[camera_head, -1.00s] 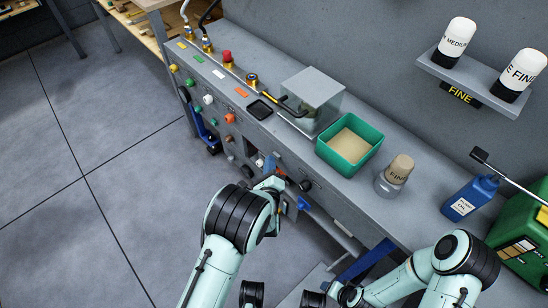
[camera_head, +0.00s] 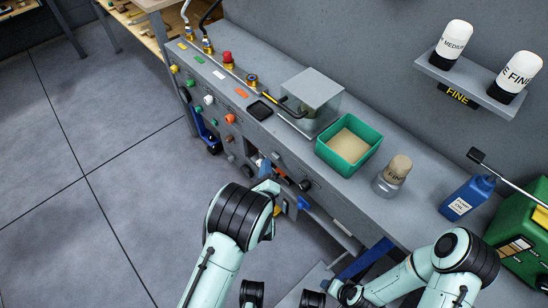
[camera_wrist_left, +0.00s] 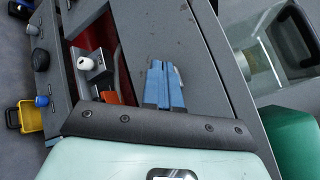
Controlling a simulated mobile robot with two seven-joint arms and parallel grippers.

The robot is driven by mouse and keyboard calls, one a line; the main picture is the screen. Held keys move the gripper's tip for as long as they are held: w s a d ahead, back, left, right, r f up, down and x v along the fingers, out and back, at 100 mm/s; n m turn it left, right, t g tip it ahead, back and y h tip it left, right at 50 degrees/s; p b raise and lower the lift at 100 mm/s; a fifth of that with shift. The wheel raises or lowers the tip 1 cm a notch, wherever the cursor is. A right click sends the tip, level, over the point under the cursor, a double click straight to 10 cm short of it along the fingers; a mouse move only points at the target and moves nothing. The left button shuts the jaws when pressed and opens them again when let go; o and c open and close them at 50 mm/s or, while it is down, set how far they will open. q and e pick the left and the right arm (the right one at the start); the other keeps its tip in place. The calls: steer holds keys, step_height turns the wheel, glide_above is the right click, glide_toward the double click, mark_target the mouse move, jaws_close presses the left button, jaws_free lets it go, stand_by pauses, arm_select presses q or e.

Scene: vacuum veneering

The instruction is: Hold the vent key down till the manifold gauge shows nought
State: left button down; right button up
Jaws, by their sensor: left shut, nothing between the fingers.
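In the left wrist view, a small white-capped key (camera_wrist_left: 85,63) stands on a grey block in a reddish open recess of the bench front. I cannot tell for sure that it is the vent key. My left gripper (camera_wrist_left: 164,84) has its blue fingers shut, empty, to the right of that key and apart from it. In the head view the left gripper (camera_head: 265,170) is at the bench front, partly hidden by my wrist. My right arm lies at the lower right; its fingers are not clear. No gauge dial or reading can be made out.
The grey bench (camera_head: 310,160) carries a clear box with a grey lid (camera_head: 315,87), a green tray (camera_head: 372,140), a jar (camera_head: 392,178) and a blue bottle (camera_head: 468,197). Coloured buttons and knobs line its front. Open floor lies left.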

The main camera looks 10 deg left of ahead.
arm_select(q)
steer(key=s+a, duration=0.1)
steer(key=s, duration=0.1)
steer(key=s+a+p, duration=0.1)
steer(key=s+a, duration=0.1)
arm_select(e)
steer(key=shift+r, duration=0.95)
